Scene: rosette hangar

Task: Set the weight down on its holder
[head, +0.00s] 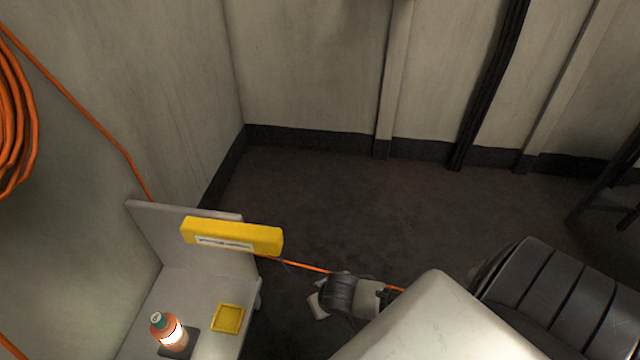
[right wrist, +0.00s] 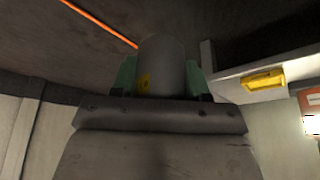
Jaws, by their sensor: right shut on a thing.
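My right gripper (right wrist: 161,84) is shut on a grey cylindrical weight (right wrist: 163,62) with a small yellow mark; green finger pads show on either side of it. In the head view my right wrist is beside the bench, and I cannot clearly make out the weight there. A shallow yellow square tray (head: 228,318), perhaps the holder, lies on the pale bench (head: 205,288). It also shows in the right wrist view (right wrist: 263,80), to the right of the weight and apart from it. I see nothing on it. My left gripper is not in view.
A yellow box (head: 232,237) shows at the bench's back panel (head: 150,228). An orange cable (head: 305,266) crosses past the bench. The dark floor (head: 330,190) beyond is clear.

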